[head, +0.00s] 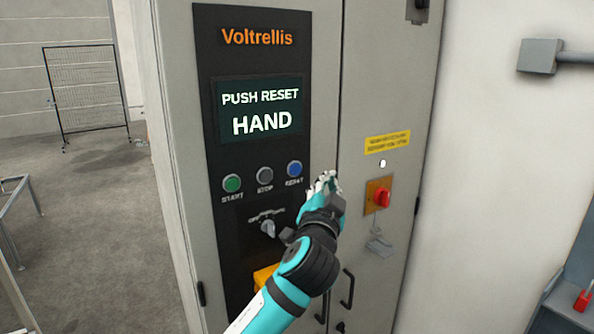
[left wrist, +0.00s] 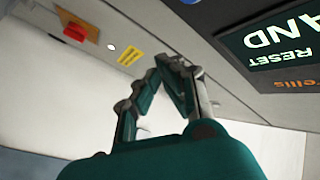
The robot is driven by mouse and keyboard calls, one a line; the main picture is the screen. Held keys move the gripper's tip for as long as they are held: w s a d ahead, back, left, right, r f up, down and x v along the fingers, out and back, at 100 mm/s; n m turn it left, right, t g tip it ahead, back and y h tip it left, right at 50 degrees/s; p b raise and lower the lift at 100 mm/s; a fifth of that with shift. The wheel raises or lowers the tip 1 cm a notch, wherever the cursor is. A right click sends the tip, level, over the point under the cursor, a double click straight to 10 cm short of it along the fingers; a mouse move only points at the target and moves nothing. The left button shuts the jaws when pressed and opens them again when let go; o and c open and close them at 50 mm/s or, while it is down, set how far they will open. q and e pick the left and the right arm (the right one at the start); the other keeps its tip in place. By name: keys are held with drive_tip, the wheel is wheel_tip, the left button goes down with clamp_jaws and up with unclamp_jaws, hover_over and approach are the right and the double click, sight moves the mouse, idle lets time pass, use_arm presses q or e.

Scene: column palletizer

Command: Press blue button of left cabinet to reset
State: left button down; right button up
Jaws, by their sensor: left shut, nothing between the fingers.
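The blue button (head: 294,169), labelled RESET, is on the black panel of the grey cabinet (head: 176,130). It is the rightmost of a row with a green START button (head: 232,184) and a grey STOP button (head: 265,176). The screen (head: 259,109) above reads "PUSH RESET HAND". My left gripper (head: 328,179) is shut and empty, just right of the blue button and apart from it in the picture. In the left wrist view my left gripper (left wrist: 180,65) points up toward the cabinet face, and the screen (left wrist: 275,45) shows upside down. My right gripper is not in view.
A red rotary switch (head: 381,197) on an orange plate and a yellow label (head: 387,142) are on the cabinet's right door. A selector knob (head: 268,228) sits below the buttons. A mesh fence panel (head: 87,90) stands at the far left, with open floor before it.

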sight(296, 169)
use_arm(q)
drive_tip(key=shift+w+a, duration=0.75)
drive_tip(key=shift+w, duration=0.3)
drive_tip(key=shift+w+a, duration=0.8)
drive_tip(key=shift+w, duration=0.25)
drive_tip(key=shift+w+a, duration=0.75)
drive_tip(key=shift+w, duration=0.3)
drive_tip(key=shift+w+a, duration=0.25)
drive_tip(key=shift+w, duration=0.1)
drive_tip(key=shift+w+a, duration=0.3)
drive_tip(key=shift+d, duration=0.1)
drive_tip(key=shift+s+d, duration=0.4)
drive_tip(key=shift+s, duration=0.25)
